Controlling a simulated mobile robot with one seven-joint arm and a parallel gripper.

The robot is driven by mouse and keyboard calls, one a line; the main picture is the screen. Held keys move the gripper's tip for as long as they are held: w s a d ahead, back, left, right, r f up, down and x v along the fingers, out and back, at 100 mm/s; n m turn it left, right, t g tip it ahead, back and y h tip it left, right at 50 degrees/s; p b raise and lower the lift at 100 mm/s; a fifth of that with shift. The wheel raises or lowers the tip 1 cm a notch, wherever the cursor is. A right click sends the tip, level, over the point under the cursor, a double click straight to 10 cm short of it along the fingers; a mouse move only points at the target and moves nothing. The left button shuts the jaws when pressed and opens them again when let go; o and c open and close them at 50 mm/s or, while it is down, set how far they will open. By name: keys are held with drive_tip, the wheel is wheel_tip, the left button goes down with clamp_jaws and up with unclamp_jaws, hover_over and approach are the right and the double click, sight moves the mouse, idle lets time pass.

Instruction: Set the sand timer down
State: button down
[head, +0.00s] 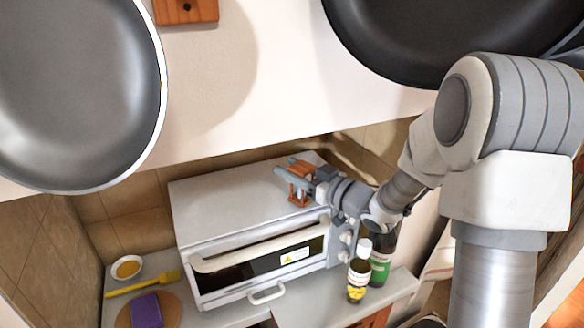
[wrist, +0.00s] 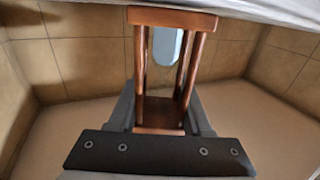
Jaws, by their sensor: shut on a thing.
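The sand timer (head: 299,184) has a reddish-brown wooden frame with end plates and posts. It is at the right part of the top of the white toaster oven (head: 225,203) in the head view. My gripper (head: 303,178) is shut on it. In the wrist view the timer (wrist: 172,19) sits between my gripper's fingers (wrist: 161,108), with pale blue glass between its posts. One end plate is close to a light surface at the picture's top edge; I cannot tell whether they touch. The fingers partly hide the other end.
The rest of the oven top is bare. A dark bottle (head: 382,255) and a small yellow-labelled bottle (head: 359,272) stand right of the oven. A bowl (head: 127,267), yellow brush (head: 145,284) and purple block (head: 147,311) are at left. Pans (head: 75,85) lie above.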

drive_tip(key=shift+f, duration=0.2)
drive_tip(key=shift+c, duration=1.7)
unclamp_jaws()
drive_tip(key=shift+r, duration=0.1)
